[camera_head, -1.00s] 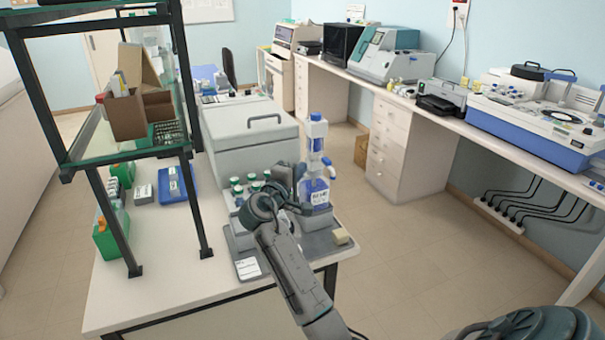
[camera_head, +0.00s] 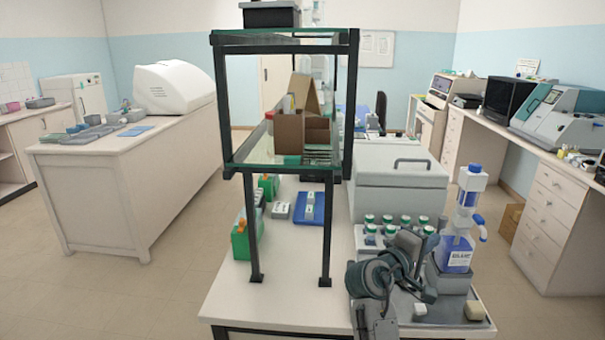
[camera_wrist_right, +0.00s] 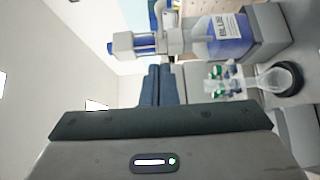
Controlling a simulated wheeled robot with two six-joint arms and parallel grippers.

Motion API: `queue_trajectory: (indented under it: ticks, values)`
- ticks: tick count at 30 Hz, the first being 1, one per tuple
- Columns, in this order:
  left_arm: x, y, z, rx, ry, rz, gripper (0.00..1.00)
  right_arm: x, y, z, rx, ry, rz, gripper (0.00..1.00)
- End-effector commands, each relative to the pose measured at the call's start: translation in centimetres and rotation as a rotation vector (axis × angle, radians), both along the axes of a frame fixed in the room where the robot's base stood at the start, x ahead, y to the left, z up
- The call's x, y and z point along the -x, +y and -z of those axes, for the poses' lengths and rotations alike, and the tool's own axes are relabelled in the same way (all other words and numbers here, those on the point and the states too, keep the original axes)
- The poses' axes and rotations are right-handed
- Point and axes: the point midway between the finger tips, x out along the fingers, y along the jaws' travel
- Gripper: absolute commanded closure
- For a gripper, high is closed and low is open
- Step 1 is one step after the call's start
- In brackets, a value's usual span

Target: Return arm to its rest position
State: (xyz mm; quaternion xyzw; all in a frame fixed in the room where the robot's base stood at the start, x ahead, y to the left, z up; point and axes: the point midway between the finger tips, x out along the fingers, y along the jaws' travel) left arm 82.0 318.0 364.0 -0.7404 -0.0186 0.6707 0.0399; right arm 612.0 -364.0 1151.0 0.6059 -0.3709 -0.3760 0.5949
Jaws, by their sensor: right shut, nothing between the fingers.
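My right arm comes up from the lower edge of the head view, and its gripper (camera_head: 425,290) is over the grey tray (camera_head: 448,318) at the bench's front right. In the right wrist view the two dark blue fingers (camera_wrist_right: 156,86) are together with nothing between them. A dispenser bottle with blue liquid (camera_head: 458,255) stands upright just right of the gripper. It also shows sideways in the wrist view (camera_wrist_right: 228,35). My left gripper is in neither view.
Several green-capped bottles (camera_head: 404,222) stand behind the gripper, before a grey lidded box (camera_head: 400,185). A dark-framed shelf (camera_head: 328,225) rises to the left.

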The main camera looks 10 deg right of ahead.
Motion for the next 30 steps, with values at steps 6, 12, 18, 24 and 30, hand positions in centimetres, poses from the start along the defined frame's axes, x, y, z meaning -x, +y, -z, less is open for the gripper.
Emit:
queue_trajectory:
  ticks: [6, 12, 18, 24, 30]
  values:
    - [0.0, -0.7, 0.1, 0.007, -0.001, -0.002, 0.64, 3.9, -0.8, 8.6, -0.233, -0.022, -0.061, 1.0]
    - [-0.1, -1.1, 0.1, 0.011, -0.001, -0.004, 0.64, 11.1, 0.0, 18.4, -0.591, -0.035, -0.104, 1.0]
    - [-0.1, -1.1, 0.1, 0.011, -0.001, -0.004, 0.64, 19.5, 2.7, 25.1, -0.943, -0.001, -0.087, 1.0]
    - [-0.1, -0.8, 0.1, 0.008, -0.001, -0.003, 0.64, 25.8, 5.4, 27.9, -1.173, 0.053, -0.04, 1.0]
    - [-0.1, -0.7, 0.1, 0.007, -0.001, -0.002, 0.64, 30.5, 7.6, 28.9, -1.329, 0.108, 0.011, 1.0]
